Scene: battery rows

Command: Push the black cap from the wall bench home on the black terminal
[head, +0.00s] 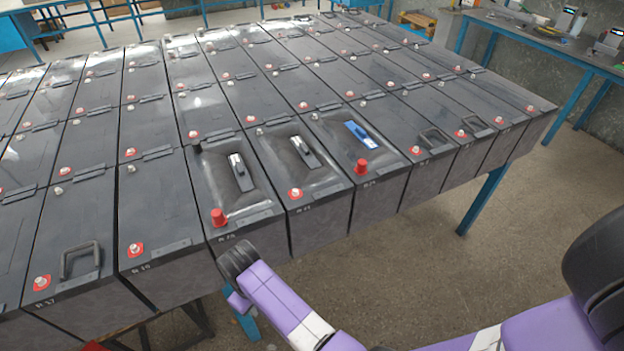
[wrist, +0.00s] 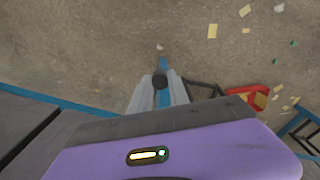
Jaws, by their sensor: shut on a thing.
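In the wrist view my gripper (wrist: 160,84) is shut on the small round black cap (wrist: 160,81), which sits between the fingertips above the floor beside the battery rows. In the head view my purple arm reaches to the front edge of the rows; my fingers and the cap do not show there. The front battery (head: 252,209) nearest my arm has a red cap (head: 219,217) at its near end and a dark piece (head: 197,147) at its far terminal. The two batteries to its right show bare metal far posts (head: 260,131) (head: 313,117). Which terminal is meant, I cannot tell.
Another red cap (head: 361,167) stands on a front battery, and a bare post on a red base (head: 295,193) lies between. Raised handles stand on several lids. The wall bench (head: 550,45) is at the back right. A red crate (wrist: 245,98) and scraps lie on the floor.

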